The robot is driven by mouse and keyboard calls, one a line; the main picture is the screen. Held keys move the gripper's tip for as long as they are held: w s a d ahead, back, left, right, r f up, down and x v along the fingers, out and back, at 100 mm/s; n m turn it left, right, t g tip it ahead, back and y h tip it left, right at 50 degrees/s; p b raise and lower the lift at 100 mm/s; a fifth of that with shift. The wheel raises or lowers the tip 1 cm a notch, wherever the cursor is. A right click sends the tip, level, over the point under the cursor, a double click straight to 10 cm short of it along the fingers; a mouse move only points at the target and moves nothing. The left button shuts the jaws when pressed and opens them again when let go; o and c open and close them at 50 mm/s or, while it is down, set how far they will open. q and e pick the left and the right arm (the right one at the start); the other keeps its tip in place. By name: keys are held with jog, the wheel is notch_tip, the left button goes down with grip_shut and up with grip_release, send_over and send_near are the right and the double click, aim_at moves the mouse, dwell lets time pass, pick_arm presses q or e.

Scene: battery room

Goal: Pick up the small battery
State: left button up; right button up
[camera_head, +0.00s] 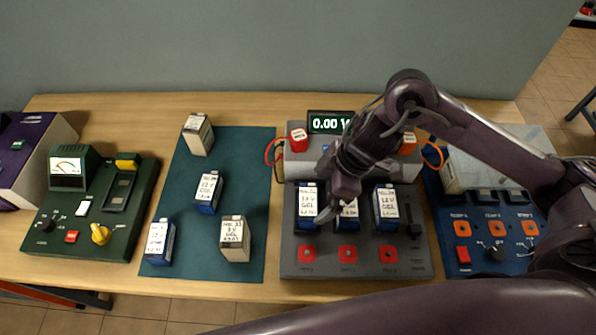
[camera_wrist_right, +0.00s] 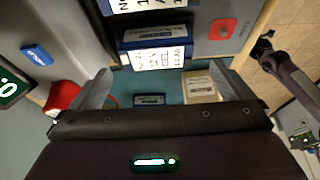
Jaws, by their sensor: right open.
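Three blue batteries with white handwritten labels stand in the slots of the grey charger: left (camera_head: 307,207), middle (camera_head: 349,218) and right (camera_head: 387,208). My right gripper (camera_head: 329,208) is open and empty, above the charger near the left and middle batteries, and it partly hides the middle one. In the right wrist view a blue battery marked GEL (camera_wrist_right: 157,58) lies ahead between the two fingers, not held. More batteries stand on the teal mat: white (camera_head: 197,135), blue (camera_head: 208,192), blue (camera_head: 158,242) and cream (camera_head: 235,238). I cannot tell which is the small one. My left gripper is not in view.
The grey charger (camera_head: 358,275) has red buttons in front and a display (camera_head: 329,123) behind. A green tester (camera_head: 75,235) stands left of the teal mat (camera_head: 255,160). A blue unit (camera_head: 480,260) with orange switches stands at right. A grey wall rises behind the table.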

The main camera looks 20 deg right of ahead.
aim_at(309, 201)
jog(key=shift+x, duration=0.85)
jog(key=shift+a+f, duration=0.2)
jog(key=shift+f, duration=0.1)
jog(key=x, duration=0.1)
jog(key=p+x, duration=0.1)
jog(key=x, duration=0.3)
jog(key=shift+w+f, duration=0.15)
jog(key=shift+w, duration=0.15)
jog(key=c, duration=1)
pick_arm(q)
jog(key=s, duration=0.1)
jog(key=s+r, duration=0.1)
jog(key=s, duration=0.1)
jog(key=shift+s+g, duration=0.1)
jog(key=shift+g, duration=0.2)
pick_arm(e)
jog(key=shift+c, duration=0.9)
